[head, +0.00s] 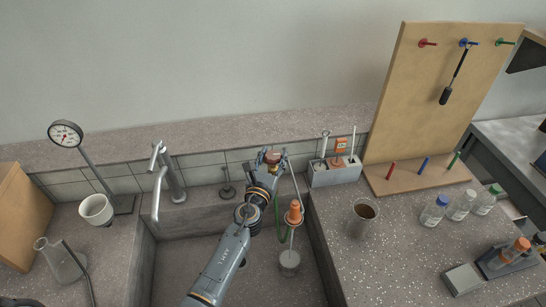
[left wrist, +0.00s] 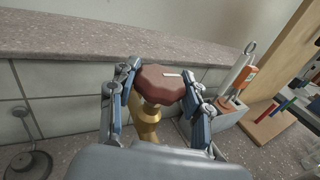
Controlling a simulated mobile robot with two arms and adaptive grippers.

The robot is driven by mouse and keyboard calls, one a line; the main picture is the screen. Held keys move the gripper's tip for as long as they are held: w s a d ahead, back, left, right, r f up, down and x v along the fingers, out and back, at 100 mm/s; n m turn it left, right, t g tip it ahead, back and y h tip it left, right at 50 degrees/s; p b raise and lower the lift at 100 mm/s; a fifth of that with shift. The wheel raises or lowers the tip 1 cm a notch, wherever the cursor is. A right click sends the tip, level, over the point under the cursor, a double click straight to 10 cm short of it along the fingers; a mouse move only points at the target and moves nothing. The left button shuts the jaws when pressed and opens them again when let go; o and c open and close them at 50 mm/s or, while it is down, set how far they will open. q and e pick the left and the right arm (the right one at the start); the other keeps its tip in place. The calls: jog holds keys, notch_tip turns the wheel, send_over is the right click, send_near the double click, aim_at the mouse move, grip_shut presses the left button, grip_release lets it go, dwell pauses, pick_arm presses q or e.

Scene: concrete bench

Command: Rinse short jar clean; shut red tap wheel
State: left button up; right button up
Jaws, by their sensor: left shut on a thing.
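The red tap wheel (head: 272,156) stands at the back of the sink, dark red and many-sided on a brass stem. In the left wrist view the wheel (left wrist: 162,84) sits between the two fingers of my left gripper (left wrist: 160,92), which is shut on it. In the head view my left gripper (head: 268,166) covers part of the tap. A short open vessel with brown contents (head: 364,212) stands on the right counter; it may be the short jar, but I cannot tell for certain. My right gripper is not in view.
The sink (head: 200,270) lies below my left arm. An orange-topped fitting (head: 294,213) is right of the arm. A grey caddy (head: 335,176) stands right of the tap. A white cup (head: 96,209) and flask (head: 60,262) are left; capped bottles (head: 461,206) are right.

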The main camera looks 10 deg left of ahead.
pick_arm(q)
jog(key=shift+m+h, duration=0.6)
jog(key=shift+h, duration=0.6)
jog(key=shift+a+m+g+h+b, duration=0.1)
jog(key=shift+m+g+h+b, duration=0.3)
jog(key=shift+m+h+b, duration=0.6)
jog(key=m+g+h+b, duration=0.1)
jog(key=m+h+b, duration=0.1)
jog(key=h+b, duration=0.1)
jog(key=shift+f, duration=0.1)
jog(key=shift+r+m+g+h+b, duration=0.2)
jog(key=shift+m+g+h+b, duration=0.5)
jog(key=shift+h, duration=0.3)
jog(key=o, duration=1.1)
jog(key=shift+o, duration=0.2)
